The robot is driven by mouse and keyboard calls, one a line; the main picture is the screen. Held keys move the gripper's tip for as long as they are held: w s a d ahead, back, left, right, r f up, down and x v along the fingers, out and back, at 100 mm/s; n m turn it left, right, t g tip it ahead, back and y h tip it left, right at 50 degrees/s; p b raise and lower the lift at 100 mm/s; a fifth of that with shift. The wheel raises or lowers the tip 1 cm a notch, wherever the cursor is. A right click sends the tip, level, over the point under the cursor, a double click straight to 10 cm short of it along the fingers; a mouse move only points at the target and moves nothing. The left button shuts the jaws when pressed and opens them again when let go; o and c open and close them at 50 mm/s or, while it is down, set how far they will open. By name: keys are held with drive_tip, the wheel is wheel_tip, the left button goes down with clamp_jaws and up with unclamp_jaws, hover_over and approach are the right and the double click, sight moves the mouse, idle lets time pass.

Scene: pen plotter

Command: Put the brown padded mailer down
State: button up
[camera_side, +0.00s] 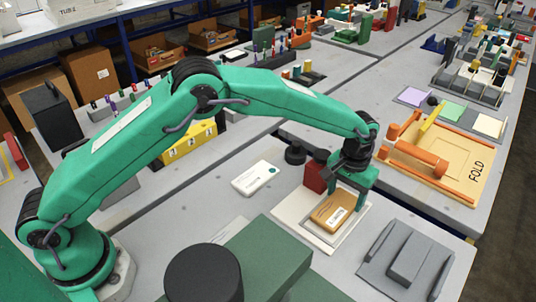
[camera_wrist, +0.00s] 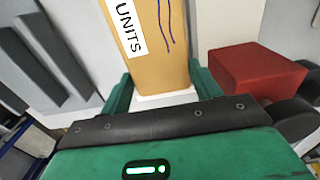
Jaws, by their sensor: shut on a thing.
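The brown padded mailer (camera_side: 328,213) is a tan block with a white label, over a white square plate (camera_side: 287,211) on the grey bench. My gripper (camera_side: 351,194) points down at the mailer's far end, its green fingers shut on it. In the wrist view the mailer (camera_wrist: 173,62) lies between the two fingers of my gripper (camera_wrist: 162,91), with a label reading "UNITS" and blue pen lines. I cannot tell whether its underside touches the plate. My fingers hide part of its far end.
A red block (camera_side: 315,175) stands close behind the plate; it also shows in the wrist view (camera_wrist: 255,72). A white packet (camera_side: 255,179) lies to the left. A grey ridged fixture (camera_side: 405,262) is at right. An orange-edged FOLD board (camera_side: 462,180) lies beyond.

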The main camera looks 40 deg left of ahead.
sight(344, 198)
drive_tip(key=shift+f, duration=0.65)
drive_tip(key=o, duration=1.1)
drive_tip(key=shift+c, duration=0.2)
drive_tip(key=shift+r, duration=0.2)
wheel_tip(344, 198, up, 13)
idle(0.4)
